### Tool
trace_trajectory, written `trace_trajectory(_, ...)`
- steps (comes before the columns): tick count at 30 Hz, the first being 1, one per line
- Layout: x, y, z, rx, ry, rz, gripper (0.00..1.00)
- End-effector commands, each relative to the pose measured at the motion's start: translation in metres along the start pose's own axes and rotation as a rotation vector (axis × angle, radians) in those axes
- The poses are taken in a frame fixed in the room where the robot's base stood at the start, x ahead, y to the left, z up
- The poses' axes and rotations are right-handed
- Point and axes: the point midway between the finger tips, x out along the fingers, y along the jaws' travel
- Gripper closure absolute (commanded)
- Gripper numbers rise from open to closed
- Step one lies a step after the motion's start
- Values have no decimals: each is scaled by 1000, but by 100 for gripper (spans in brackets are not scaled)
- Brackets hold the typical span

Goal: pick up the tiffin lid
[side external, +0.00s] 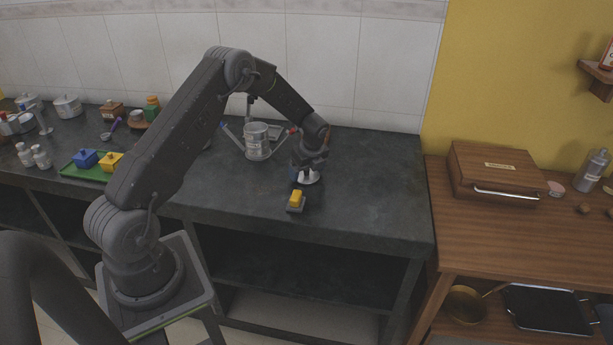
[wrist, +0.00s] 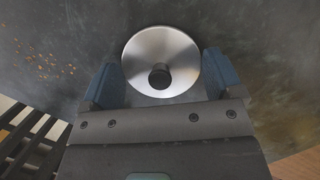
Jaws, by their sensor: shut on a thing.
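The tiffin lid (wrist: 141,54) is a round, shiny steel disc with a dark knob in its middle. In the wrist view it lies between the two blue fingers of my gripper (wrist: 161,62), which is shut on it. In the side view my gripper (side external: 304,175) points down at the counter's front part, with the pale lid (side external: 311,179) at its fingertips. I cannot tell whether the lid touches the counter. The steel tiffin canister (side external: 257,143) stands upright behind and left of my gripper, with side arms spread outward.
A yellow block on a grey base (side external: 296,200) sits just in front of my gripper, near the counter's front edge. A green tray (side external: 84,174) with blue and yellow pots is at left. The dark counter (side external: 375,185) is clear to the right. A wooden case (side external: 497,172) stands beyond.

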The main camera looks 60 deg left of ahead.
Motion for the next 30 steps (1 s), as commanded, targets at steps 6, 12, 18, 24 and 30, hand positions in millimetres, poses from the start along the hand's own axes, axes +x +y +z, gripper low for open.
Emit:
trace_trajectory(6,0,0,0,0,0,-1,37)
trace_trajectory(12,-8,-1,2,0,-1,-2,37)
trace_trajectory(18,-35,-1,10,-2,-4,-3,37)
trace_trajectory(24,-57,33,41,-8,-3,0,37)
trace_trajectory(30,-74,68,70,-6,-3,0,38)
